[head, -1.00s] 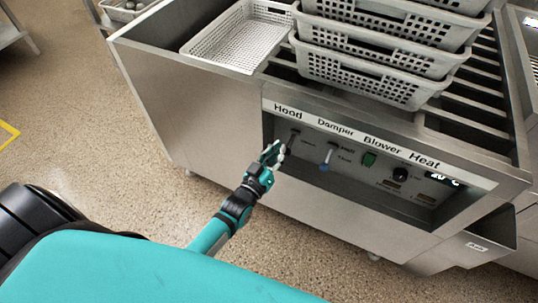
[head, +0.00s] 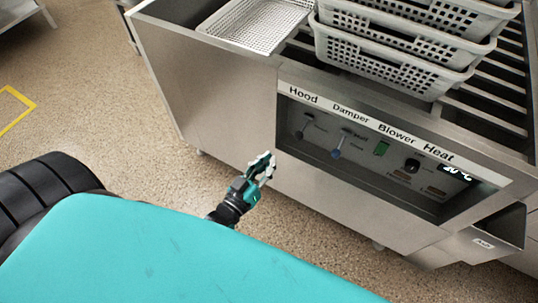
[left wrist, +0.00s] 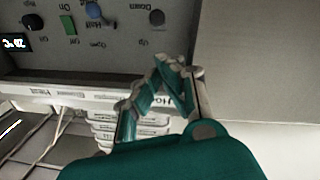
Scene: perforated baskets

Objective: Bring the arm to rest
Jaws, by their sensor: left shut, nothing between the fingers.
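My left gripper (head: 264,167) is shut and empty. In the head view it is in front of the steel cabinet, to the left of and below the recessed control panel, apart from the switches. In the left wrist view its teal and grey fingers (left wrist: 170,75) come together at the tips, with the panel beyond them. My right gripper is in neither view.
The steel cabinet (head: 215,95) carries a control panel (head: 365,150) labelled Hood, Damper, Blower and Heat. White perforated baskets (head: 395,65) are stacked on top, beside a single perforated tray (head: 255,22). Open speckled floor (head: 90,120) lies to the left.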

